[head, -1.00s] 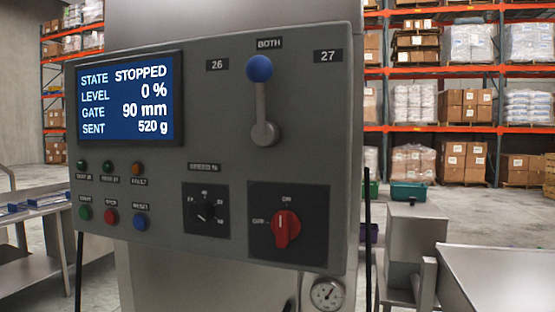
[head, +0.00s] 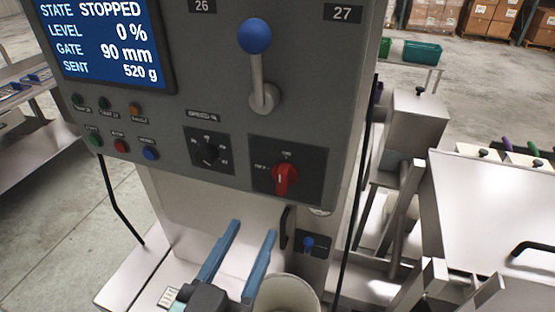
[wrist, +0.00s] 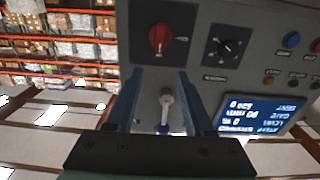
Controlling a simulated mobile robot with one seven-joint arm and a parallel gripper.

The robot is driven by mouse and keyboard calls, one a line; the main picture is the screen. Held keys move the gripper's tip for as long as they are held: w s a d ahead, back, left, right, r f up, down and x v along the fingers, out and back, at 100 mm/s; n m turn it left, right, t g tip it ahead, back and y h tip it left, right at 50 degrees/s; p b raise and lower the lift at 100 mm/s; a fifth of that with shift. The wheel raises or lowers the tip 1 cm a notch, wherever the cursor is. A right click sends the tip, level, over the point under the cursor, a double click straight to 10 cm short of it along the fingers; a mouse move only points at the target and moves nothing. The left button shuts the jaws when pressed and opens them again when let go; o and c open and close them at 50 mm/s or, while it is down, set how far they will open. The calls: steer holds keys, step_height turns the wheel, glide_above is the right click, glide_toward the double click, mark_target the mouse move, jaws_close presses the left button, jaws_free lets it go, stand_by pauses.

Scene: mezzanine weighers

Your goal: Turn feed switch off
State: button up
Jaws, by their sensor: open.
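The feed switch is a red rotary knob (head: 285,179) on a black plate at the lower right of the grey control panel (head: 215,100). Its handle stands upright, toward the ON label above it; the OFF label is to its left. In the wrist view, which is upside down, the red knob (wrist: 160,39) shows at the top, beyond the fingertips. My gripper (head: 253,229) has two blue fingers, spread apart with nothing between them. It is below the panel in the head view, apart from the knob. The fingers also show in the wrist view (wrist: 160,75).
A blue-balled lever (head: 255,37) rises above the switch, and a black speed dial (head: 208,153) is to its left. A pale round container (head: 287,292) stands by my gripper. A small blue knob (head: 308,242) sits below the panel. Steel equipment (head: 415,125) is at right.

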mark_target(280, 176)
steer(key=p+x, duration=0.5)
steer(key=x, duration=0.6)
steer(key=shift+w+d+r, duration=0.1)
steer(key=shift+w, duration=0.05)
steer(key=shift+w+d+p, duration=0.15)
steer(key=shift+w+p, duration=0.15)
steer(key=shift+w, duration=0.2)
jaws_close()
